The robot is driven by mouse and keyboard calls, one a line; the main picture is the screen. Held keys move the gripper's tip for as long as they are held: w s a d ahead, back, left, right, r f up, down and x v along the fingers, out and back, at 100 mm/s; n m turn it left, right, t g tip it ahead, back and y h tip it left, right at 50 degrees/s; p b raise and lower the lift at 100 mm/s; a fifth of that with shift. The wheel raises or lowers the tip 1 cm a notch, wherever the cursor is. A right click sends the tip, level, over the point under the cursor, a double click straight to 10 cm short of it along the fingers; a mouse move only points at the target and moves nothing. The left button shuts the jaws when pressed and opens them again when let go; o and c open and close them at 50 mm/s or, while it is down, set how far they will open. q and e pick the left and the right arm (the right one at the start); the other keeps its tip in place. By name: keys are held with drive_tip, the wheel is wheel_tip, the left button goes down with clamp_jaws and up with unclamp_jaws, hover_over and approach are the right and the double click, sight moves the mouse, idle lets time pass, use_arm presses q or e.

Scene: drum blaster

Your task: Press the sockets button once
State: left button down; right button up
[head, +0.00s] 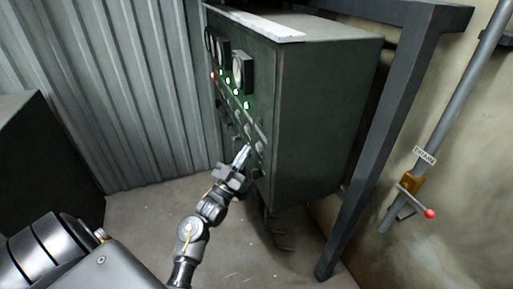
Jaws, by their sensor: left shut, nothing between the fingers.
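A dark green control cabinet (318,115) stands in the middle of the head view. Its front panel faces left and carries round gauges (242,72), a row of lit green and red lamps (235,92) and several knobs or buttons (248,115). The labels are too small to read, so I cannot tell which one is the sockets button. My left gripper (245,153) is shut and empty, with its fingertips at the lower part of the panel. I cannot tell whether they touch a button; the gripper hides part of the panel there. My right gripper is not in view.
A white sheet (262,27) lies on the cabinet top. A dark metal frame post (372,150) stands right of it. A grey pipe with a red-knobbed lever (430,213) runs along the right wall. Corrugated metal wall (120,90) is behind. Floor left of the cabinet is clear.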

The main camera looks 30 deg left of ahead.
use_arm(q)
drive_tip(key=shift+w, duration=0.1)
drive_tip(key=shift+w+d, duration=0.25)
drive_tip(key=shift+w+d, duration=0.25)
drive_tip(key=shift+w, duration=0.15)
idle(0.8)
drive_tip(key=shift+s+a, duration=0.1)
drive_tip(key=shift+s, duration=0.05)
drive_tip(key=shift+s+a, duration=0.4)
drive_tip(key=shift+s, duration=0.2)
drive_tip(key=shift+s+a+p, duration=0.45)
drive_tip(key=shift+s+a, duration=0.3)
drive_tip(key=shift+s, duration=0.3)
drive_tip(key=shift+s+a+p, duration=0.45)
drive_tip(key=shift+s+a, duration=0.25)
drive_tip(key=shift+s, duration=0.3)
